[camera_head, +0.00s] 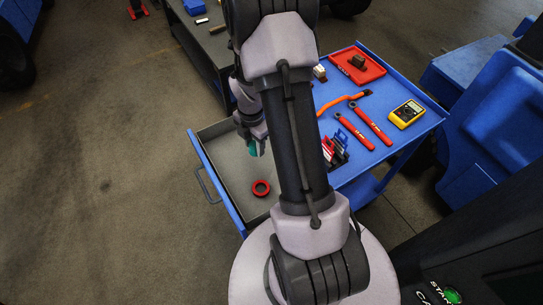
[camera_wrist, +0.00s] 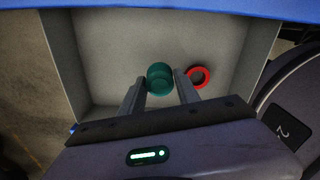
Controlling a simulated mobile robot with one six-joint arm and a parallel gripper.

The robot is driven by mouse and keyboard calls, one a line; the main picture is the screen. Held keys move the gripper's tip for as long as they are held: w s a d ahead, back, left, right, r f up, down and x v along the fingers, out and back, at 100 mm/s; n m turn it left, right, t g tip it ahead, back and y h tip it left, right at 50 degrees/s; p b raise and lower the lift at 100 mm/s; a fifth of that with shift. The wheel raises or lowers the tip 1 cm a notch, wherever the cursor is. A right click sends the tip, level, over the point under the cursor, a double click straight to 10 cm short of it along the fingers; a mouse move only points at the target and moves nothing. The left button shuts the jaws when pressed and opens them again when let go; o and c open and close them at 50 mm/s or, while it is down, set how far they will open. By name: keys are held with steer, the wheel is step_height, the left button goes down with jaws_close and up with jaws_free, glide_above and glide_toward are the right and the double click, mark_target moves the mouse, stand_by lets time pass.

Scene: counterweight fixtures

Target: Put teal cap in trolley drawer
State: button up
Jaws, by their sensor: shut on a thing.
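The teal cap (camera_wrist: 159,77) is held between the two fingers of my gripper (camera_wrist: 160,86) in the wrist view. In the head view, the teal cap (camera_head: 253,148) shows at the tip of my gripper (camera_head: 256,150), partly hidden by it. The trolley drawer (camera_head: 207,163) is pulled open on the left side of the blue trolley, and its grey floor also shows in the wrist view (camera_wrist: 110,50). The cap is over the drawer; its exact height above the floor is hard to tell.
A red ring (camera_head: 261,188) lies on the drawer floor, to the right of the cap in the wrist view (camera_wrist: 199,77). Much of the drawer floor is clear.

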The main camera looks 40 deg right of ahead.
mark_target(256, 166)
step_height(256, 166, down, 9)
steer(key=b, duration=0.4)
steer(key=shift+f, duration=0.15)
steer(key=o, duration=0.8)
steer(key=shift+o, duration=0.2)
